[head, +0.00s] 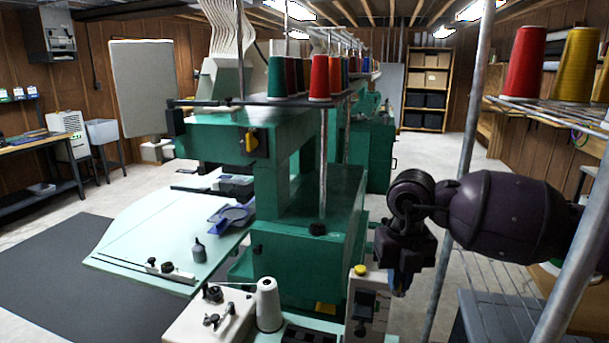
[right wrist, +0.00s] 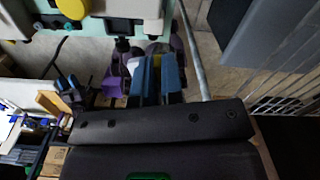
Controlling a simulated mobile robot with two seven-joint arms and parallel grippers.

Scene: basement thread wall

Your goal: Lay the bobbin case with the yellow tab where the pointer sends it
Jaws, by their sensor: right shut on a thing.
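My right gripper (head: 398,290) hangs at the end of the dark purple arm, right of a beige post with a yellow knob (head: 360,270). In the right wrist view its two blue fingers (right wrist: 156,72) are close together. A small yellow piece (right wrist: 154,50) shows between the fingertips, consistent with the yellow tab of the bobbin case; the case itself is mostly hidden by the fingers. In the head view the held thing is too small to tell. I cannot make out which thing is the pointer, or where it sends the case. My left gripper is not in view.
The green sewing machine (head: 315,235) stands left of my right gripper, with a pale table (head: 150,240) at its side. A white cone of thread (head: 268,305) stands in front. A metal pole (head: 465,160) and a spool shelf (head: 555,112) are near my right arm.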

